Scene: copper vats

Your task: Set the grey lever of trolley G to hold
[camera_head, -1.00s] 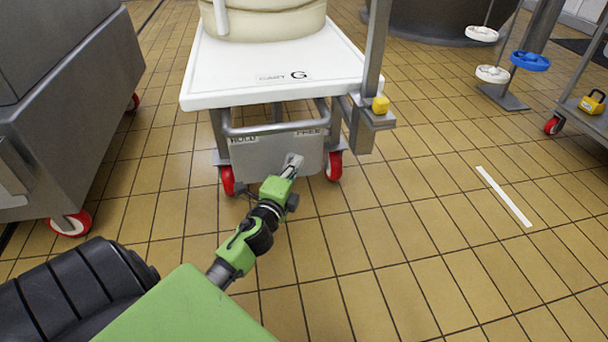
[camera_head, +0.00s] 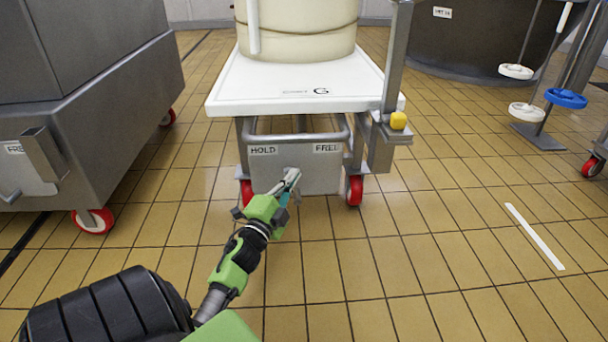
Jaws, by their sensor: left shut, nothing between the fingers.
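Trolley G (camera_head: 250,85) has a white top marked G and red-wheeled casters. Under its top is a grey lever plate (camera_head: 318,178), marked HOLD (camera_head: 263,150) on the left and FREE (camera_head: 326,148) on the right. My left gripper (camera_head: 290,178) is shut in front of the plate, below and between the two marks, a little nearer HOLD. The grey lever cannot be told apart from the gripper's tips, which cover that part of the plate. Whether they touch it is unclear. My right gripper is not in view.
A grey wheeled cart (camera_head: 110,110) stands close on the left. A post with a yellow knob (camera_head: 398,120) rises at the trolley's right corner. White and blue handwheels (camera_head: 566,98) stand at right. The tiled floor front right is clear, with a white strip (camera_head: 535,237).

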